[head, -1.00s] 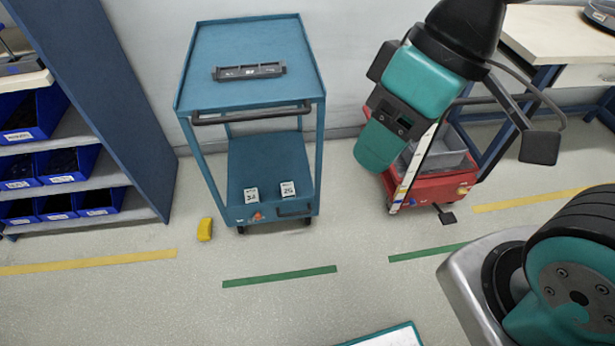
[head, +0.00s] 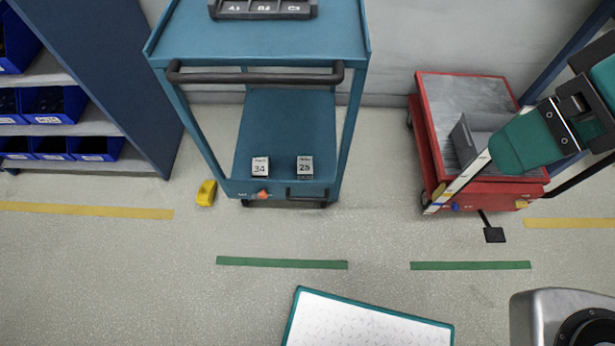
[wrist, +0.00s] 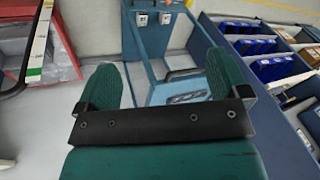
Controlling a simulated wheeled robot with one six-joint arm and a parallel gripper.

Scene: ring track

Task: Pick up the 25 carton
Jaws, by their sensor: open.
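The 25 carton (head: 305,166) is a small white and dark box standing on the lower shelf of the blue trolley (head: 255,75), near its front edge. A similar 34 carton (head: 260,166) stands to its left, with a gap between them. Both show small at the top of the wrist view, where the left one (wrist: 141,19) appears to be the 25 carton; its number is unreadable there. My gripper (wrist: 163,85) has its two teal fingers spread apart with nothing between them. In the head view my gripper (head: 512,150) is far right of the cartons, in front of the red cart.
The trolley's top deck and black handle (head: 255,76) overhang the lower shelf. A black labelled rack (head: 262,8) sits on top. The red cart (head: 430,145) stands right, a blue-bin shelf (head: 150,90) left. A yellow object (head: 206,193) lies by the trolley.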

